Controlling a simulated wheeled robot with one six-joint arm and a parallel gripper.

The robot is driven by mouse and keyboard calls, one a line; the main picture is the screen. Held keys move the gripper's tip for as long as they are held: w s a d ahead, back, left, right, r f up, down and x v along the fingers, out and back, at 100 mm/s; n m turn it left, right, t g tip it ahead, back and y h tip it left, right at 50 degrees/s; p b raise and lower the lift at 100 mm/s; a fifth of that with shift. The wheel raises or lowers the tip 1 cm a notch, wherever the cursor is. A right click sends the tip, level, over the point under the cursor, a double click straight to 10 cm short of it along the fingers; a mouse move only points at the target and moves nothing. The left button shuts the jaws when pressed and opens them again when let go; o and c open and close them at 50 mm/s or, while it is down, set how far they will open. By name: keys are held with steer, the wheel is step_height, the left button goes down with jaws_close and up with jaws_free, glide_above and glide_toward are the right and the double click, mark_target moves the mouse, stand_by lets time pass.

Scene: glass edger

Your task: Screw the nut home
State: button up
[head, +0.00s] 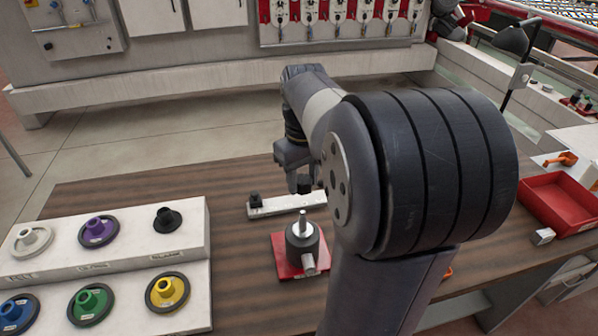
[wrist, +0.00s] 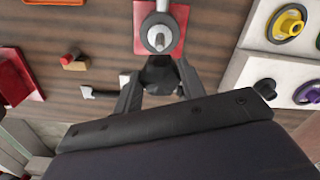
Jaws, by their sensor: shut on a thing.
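My gripper (head: 298,187) is shut on a dark nut (wrist: 158,74), which sits between the two fingertips in the wrist view. In the head view the nut (head: 305,184) shows only partly below the fingers, above the pale bar. A silver threaded spindle (head: 302,222) stands upright on a dark round body on a red base (head: 282,268), nearer than my gripper. The spindle end (wrist: 159,40) shows just above the nut in the wrist view. The nut is apart from the spindle, and no wheel shows on it.
A pale bar (head: 285,205) with a black knob (head: 255,200) lies behind the spindle. A white stepped rack (head: 130,262) with coloured wheels stands at left. A red tray (head: 560,205) and a small metal block (head: 543,236) are at right. The left rear table is clear.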

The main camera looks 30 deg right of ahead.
mark_target(303, 212)
stand_by(0.3)
steer(key=shift+f+b, duration=1.75)
steer(key=shift+f, duration=1.25)
steer(key=shift+f+b, duration=0.5)
steer(key=shift+f, duration=0.9)
steer(key=shift+r, duration=0.1)
